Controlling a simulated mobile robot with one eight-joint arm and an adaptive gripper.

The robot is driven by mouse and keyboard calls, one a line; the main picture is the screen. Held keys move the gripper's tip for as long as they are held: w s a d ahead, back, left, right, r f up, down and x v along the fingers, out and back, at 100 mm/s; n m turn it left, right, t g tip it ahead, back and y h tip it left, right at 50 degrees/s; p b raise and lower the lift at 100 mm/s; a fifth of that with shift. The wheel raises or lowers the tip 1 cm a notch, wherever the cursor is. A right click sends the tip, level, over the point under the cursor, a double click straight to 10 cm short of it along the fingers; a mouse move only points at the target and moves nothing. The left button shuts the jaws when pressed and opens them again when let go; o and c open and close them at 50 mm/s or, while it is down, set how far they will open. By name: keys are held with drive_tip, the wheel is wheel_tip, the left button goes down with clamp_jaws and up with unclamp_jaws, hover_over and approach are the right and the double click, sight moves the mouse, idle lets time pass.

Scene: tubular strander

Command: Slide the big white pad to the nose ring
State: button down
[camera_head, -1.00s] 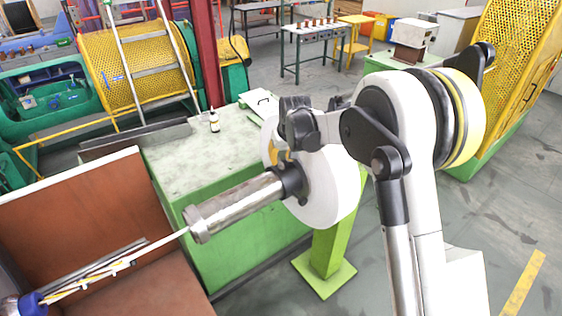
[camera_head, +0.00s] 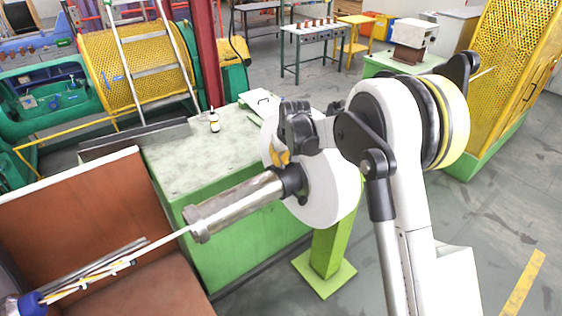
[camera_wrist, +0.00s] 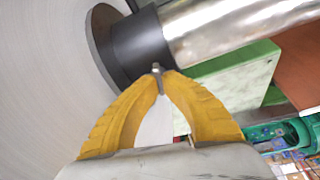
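The big white pad (camera_head: 335,190) is a thick upright disc around the metal shaft (camera_head: 240,203), with a black collar (camera_head: 290,183) on its left face. The nose ring (camera_head: 196,224) is the wider metal rim at the shaft's left end, well apart from the pad. My gripper (camera_wrist: 158,72) is at the collar, just above the shaft, beside the pad's left face. Its yellow fingers converge and their tips come together. A small grey pin shows at the tips; I cannot tell whether it is held. The pad (camera_wrist: 45,70) fills the wrist view's left side.
A green cabinet (camera_head: 180,165) with a small bottle (camera_head: 214,122) on top stands behind the shaft. A thin white rod (camera_head: 160,243) runs from the nose ring down left over a brown trough (camera_head: 95,210). A green post (camera_head: 326,255) stands below the pad.

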drive_tip(key=shift+f+n+g+y+b, duration=0.2)
drive_tip(key=shift+n+g+y+b, duration=0.15)
drive_tip(key=shift+n+b, duration=0.45)
drive_tip(key=n, duration=0.2)
drive_tip(key=shift+r+n+y, duration=0.15)
drive_tip(key=shift+n+y, duration=0.2)
drive_tip(key=shift+n, duration=0.05)
drive_tip(key=shift+g, duration=0.25)
drive_tip(key=s+a, duration=0.2)
drive_tip(key=s+a+b, duration=0.1)
drive_tip(key=s+a, duration=0.1)
drive_tip(key=a, duration=0.1)
drive_tip(key=s+a+b, duration=0.1)
drive_tip(key=a, duration=0.2)
drive_tip(key=shift+s+a, duration=0.25)
drive_tip(key=shift+s, duration=0.15)
drive_tip(key=c, duration=1.6)
unclamp_jaws()
drive_tip(key=shift+w, duration=0.1)
